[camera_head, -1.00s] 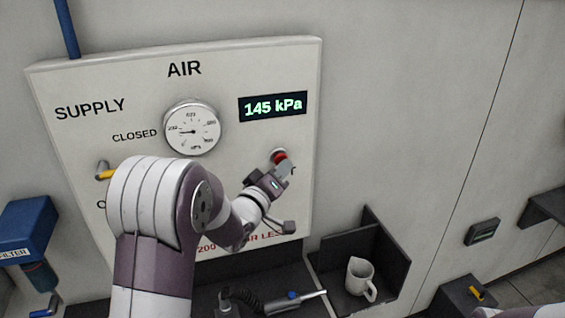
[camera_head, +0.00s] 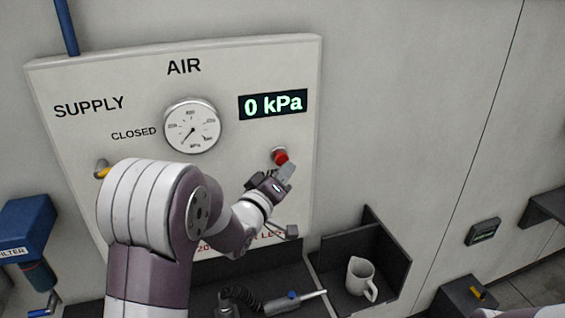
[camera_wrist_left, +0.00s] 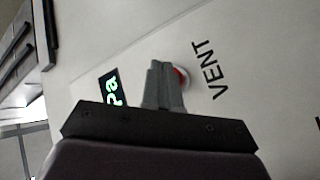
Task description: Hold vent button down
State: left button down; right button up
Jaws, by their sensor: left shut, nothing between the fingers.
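The red vent button (camera_head: 280,156) sits on the white AIR panel (camera_head: 225,75), below the digital display (camera_head: 273,105), which reads 0 kPa. My left gripper (camera_head: 287,169) is shut and empty, its fingertips at the lower right of the button. In the left wrist view the shut fingers (camera_wrist_left: 160,68) partly cover the red button (camera_wrist_left: 181,78), beside the word VENT. I cannot tell whether the tips touch it. The round gauge (camera_head: 192,127) has its needle pointing to the lower left. My right gripper is not in view.
A yellow supply handle (camera_head: 102,172) is at the panel's left, partly behind my arm. A blue filter (camera_head: 27,226) hangs at far left. A white jug (camera_head: 360,278) stands in a dark open tray (camera_head: 388,245). A hose tool (camera_head: 290,300) lies below the panel.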

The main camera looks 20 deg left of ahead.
pick_arm(q)
jog(key=shift+d, duration=0.1)
jog(key=s+d, duration=0.1)
jog(key=s+b, duration=0.1)
jog(key=s+d, duration=0.1)
jog(key=s, duration=0.1)
jog(key=shift+d, duration=0.3)
jog(key=s+a+f+m+g+y, duration=0.1)
jog(key=s+f+m+g, duration=0.15)
jog(key=f, duration=0.35)
jog(key=s+a+f+m+g+y+b, duration=0.1)
jog(key=s+f+g+y, duration=0.1)
jog(key=s+f+g, duration=0.3)
jog(key=s+a+f+m+g+y, duration=0.1)
jog(key=a+f+m+g, duration=0.15)
jog(key=f, duration=0.35)
jog(key=s+d+f+g, duration=0.1)
jog(key=s+f+g, duration=0.1)
jog(key=s, duration=0.5)
jog(key=s+d+f+m+g+b, duration=0.1)
jog(key=s+f+g, duration=0.2)
jog(key=s+g, duration=0.2)
jog(key=s, duration=0.3)
jog(key=shift+s+m, duration=0.25)
jog(key=shift+m, duration=0.05)
